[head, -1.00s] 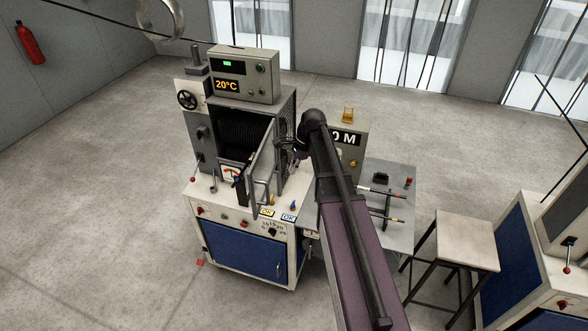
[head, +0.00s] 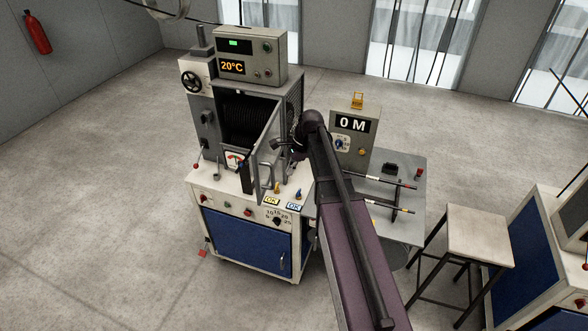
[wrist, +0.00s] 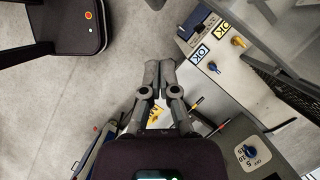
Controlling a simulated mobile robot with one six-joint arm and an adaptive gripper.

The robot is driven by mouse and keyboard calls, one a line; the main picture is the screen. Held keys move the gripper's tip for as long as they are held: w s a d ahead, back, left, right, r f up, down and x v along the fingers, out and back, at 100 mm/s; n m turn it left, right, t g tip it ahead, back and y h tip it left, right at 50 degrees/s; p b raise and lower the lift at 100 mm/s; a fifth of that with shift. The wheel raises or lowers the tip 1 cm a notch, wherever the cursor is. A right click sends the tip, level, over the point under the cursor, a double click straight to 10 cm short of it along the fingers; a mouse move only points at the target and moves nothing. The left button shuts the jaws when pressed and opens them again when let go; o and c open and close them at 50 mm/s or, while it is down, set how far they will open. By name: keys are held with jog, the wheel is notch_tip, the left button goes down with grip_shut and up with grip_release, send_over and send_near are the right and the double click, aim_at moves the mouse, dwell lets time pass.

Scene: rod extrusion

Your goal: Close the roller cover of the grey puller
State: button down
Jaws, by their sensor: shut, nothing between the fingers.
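The grey puller (head: 196,98) stands on a white cabinet. Its roller cover (head: 267,150), a grey panel with a handle, stands swung open toward the viewer, leaving the dark ribbed rollers (head: 240,118) exposed. My gripper (head: 279,145) is beside the cover on its right side; in the head view I cannot tell whether it touches the cover. In the wrist view my gripper (wrist: 158,68) has its fingers together and empty, with floor below them. Part of a grey panel (wrist: 275,25), probably the cover, shows at top right, apart from the fingers.
A "0 M" display box (head: 352,135) stands right of the puller, close to my arm. A stool (head: 478,235) stands to the right. Open floor (head: 110,190) lies left.

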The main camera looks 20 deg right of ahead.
jog(key=shift+s+a+r, duration=0.1)
jog(key=shift+s+a, duration=0.05)
jog(key=shift+a, duration=1.65)
jog(key=shift+a, duration=0.1)
